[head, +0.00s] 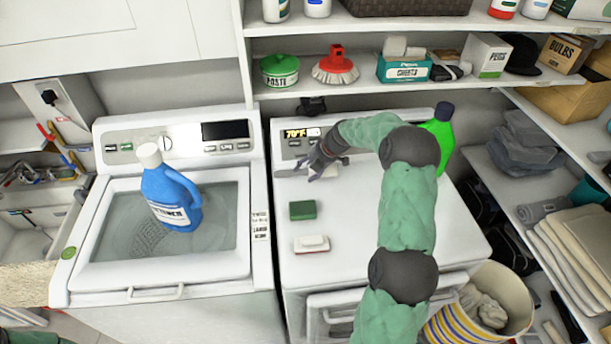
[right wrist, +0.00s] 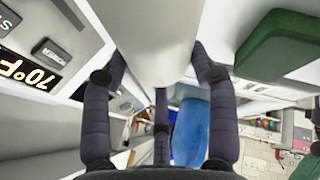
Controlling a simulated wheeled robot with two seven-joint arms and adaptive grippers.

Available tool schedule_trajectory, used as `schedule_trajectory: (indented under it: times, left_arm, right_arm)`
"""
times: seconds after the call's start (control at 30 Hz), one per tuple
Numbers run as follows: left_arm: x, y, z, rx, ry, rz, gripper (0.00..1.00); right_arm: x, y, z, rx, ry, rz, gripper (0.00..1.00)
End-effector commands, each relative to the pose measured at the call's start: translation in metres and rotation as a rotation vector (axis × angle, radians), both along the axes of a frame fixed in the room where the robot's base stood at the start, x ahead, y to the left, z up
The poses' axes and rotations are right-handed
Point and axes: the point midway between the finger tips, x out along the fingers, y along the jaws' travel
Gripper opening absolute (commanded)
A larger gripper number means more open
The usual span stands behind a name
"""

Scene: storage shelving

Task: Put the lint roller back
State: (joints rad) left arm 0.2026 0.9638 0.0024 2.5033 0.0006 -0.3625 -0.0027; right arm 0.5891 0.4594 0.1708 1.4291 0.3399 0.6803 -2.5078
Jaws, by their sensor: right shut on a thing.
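The lint roller shows in the right wrist view as a thick white cylinder (right wrist: 155,40) between my fingers. My right gripper (right wrist: 157,62) is shut on it, with dark fingers on both sides. In the head view my right gripper (head: 317,168) is over the back of the white dryer top (head: 355,235), near its control panel. Pale parts of the held thing show on both sides of the fingers there. I cannot tell whether it touches the dryer top. My left gripper is out of view.
A green sponge (head: 302,210) and a white soap bar (head: 312,243) lie in front of the gripper. A green bottle (head: 440,130) stands behind my right arm. A blue detergent jug (head: 170,190) stands on the washer. The shelf above (head: 300,91) holds a green tin and a red brush.

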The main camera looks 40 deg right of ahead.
Motion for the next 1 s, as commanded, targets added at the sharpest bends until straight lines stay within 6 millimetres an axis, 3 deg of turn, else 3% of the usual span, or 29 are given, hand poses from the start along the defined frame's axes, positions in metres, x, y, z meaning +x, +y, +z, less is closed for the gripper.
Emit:
schedule_trajectory:
  times: [0.33,0.6,1.0]
  left_arm:
    - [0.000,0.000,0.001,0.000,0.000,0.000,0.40]
    - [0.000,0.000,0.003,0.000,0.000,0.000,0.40]
    - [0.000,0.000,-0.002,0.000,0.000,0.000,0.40]
  right_arm:
    - [0.014,-0.003,-0.017,0.000,-0.001,0.001,0.28]
    - [0.015,-0.004,-0.048,-0.001,-0.001,-0.001,0.28]
    - [0.015,-0.003,-0.051,-0.001,-0.001,0.000,0.28]
